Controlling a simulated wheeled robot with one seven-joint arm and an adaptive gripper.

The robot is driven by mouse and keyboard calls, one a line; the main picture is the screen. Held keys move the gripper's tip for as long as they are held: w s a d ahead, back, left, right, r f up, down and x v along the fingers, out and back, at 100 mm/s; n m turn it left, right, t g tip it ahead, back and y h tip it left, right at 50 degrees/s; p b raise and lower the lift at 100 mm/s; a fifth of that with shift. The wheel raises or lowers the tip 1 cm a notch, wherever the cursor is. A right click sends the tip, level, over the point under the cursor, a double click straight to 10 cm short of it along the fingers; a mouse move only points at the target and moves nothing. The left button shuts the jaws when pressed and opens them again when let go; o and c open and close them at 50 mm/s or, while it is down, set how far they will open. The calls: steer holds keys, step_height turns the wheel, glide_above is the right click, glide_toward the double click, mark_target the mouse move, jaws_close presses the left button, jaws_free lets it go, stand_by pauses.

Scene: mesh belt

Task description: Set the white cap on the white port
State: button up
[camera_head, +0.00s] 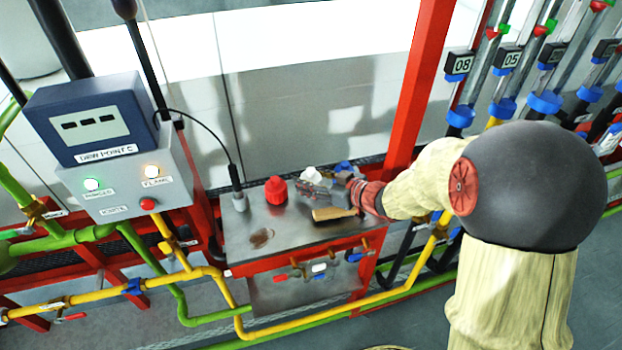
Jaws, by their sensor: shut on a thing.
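The white cap (311,174) shows at the tip of my gripper (314,187), above the grey top of the red-framed bench. My gripper reaches in from the right and is shut on the cap. The fingers hide part of the cap's lower side. I cannot make out the white port separately; it may be hidden under the cap or behind the gripper. I cannot tell whether the cap touches anything below it.
A red cap (276,190) stands left of my gripper, and a blue one (345,167) is partly hidden behind it. A wooden brush (333,214) lies in front. A grey probe (240,201) stands at the left. Several small valves line the bench front; a red post (420,85) rises behind.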

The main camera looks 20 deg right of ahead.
steer(key=shift+f, duration=0.15)
steer(key=o, duration=0.9)
steer(key=shift+c, duration=0.2)
steer(key=shift+p+v, duration=1.05)
steer(key=shift+v, duration=0.35)
steer(key=shift+p+v, duration=2.95)
steer(key=shift+v, duration=1.15)
